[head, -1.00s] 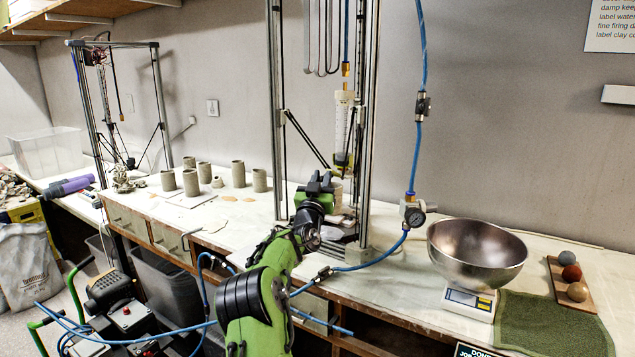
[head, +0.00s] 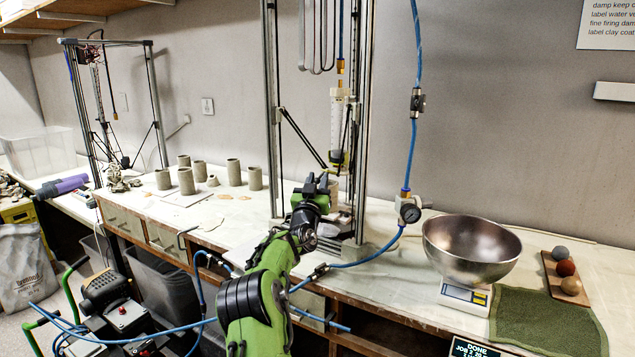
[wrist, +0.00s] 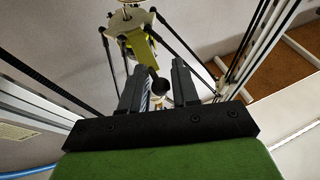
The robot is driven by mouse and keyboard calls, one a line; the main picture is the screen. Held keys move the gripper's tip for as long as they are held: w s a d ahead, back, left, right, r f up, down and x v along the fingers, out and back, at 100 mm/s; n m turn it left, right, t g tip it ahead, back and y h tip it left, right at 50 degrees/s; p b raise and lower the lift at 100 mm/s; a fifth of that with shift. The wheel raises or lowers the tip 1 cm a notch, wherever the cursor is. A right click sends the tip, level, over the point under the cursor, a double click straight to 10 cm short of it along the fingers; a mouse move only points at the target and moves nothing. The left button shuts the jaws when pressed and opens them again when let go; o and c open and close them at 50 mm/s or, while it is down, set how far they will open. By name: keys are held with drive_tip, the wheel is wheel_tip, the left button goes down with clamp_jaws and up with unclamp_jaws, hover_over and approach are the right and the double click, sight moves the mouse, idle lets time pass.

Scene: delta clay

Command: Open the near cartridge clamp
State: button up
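The near printer's clear cartridge (head: 337,115) hangs upright in its tall metal frame. A yellow-and-dark part (head: 338,158) sits at its lower end; the clamp itself is too small to make out in the head view. My gripper (head: 323,180) is in front of and just below that part. In the wrist view, its two dark fingers (wrist: 157,72) are apart. A round black knob (wrist: 160,87) shows between them, below a yellow-green part (wrist: 150,56). I cannot tell whether either finger touches the knob.
Frame posts (head: 272,110) and thin rods stand close around my gripper. A steel bowl (head: 472,250) stands on a scale farther right. Several clay cylinders (head: 186,181) stand to the left.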

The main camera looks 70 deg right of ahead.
drive_tip(key=b+v, duration=0.3)
drive_tip(key=v, duration=1.2)
drive_tip(key=shift+a+b, duration=0.35)
drive_tip(key=shift+o, duration=0.5)
drive_tip(key=shift+s+f, duration=0.1)
drive_tip(key=shift+f, duration=0.05)
